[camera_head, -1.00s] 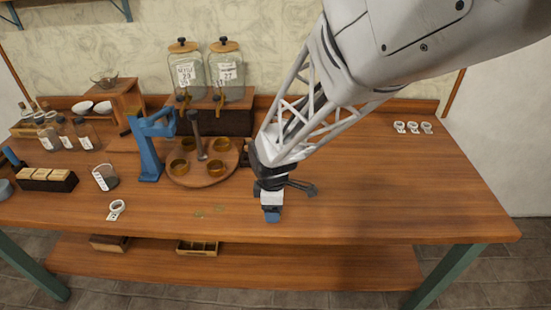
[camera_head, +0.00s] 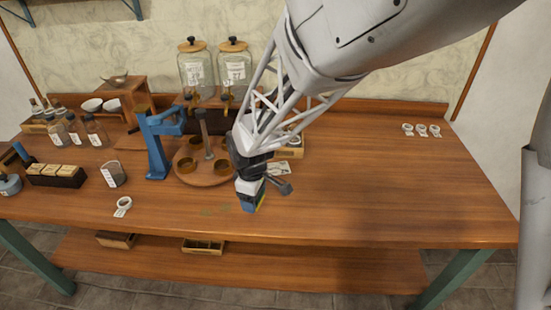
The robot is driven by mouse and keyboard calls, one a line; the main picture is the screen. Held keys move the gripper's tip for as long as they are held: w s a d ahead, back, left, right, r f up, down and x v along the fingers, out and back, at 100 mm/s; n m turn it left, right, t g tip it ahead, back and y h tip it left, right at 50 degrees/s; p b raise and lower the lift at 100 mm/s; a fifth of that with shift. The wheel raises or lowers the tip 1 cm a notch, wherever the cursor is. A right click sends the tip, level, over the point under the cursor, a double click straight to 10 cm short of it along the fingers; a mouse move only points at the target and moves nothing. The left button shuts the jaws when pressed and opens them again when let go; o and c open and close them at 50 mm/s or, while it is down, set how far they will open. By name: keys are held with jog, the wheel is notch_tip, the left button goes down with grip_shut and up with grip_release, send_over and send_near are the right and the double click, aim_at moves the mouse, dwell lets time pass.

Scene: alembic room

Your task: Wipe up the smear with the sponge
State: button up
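A faint green smear (camera_head: 211,211) lies on the wooden bench top near its front edge, to the left of my gripper. My gripper (camera_head: 250,193) points down at the front of the bench and is shut on the sponge (camera_head: 259,203), a small blue block with a yellow side. The sponge is low, just right of the smear. I cannot tell whether it touches the wood. The fingers hide part of the sponge.
A round wooden tray (camera_head: 182,176) with several amber cups stands behind the smear. The bench's right half is mostly clear.

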jog(key=a+r+m, duration=0.1)
jog(key=a+m, duration=0.5)
jog(key=a, duration=0.8)
jog(key=shift+w+a+r, duration=0.3)
jog(key=shift+w+r, duration=0.05)
jog(key=shift+r, duration=0.05)
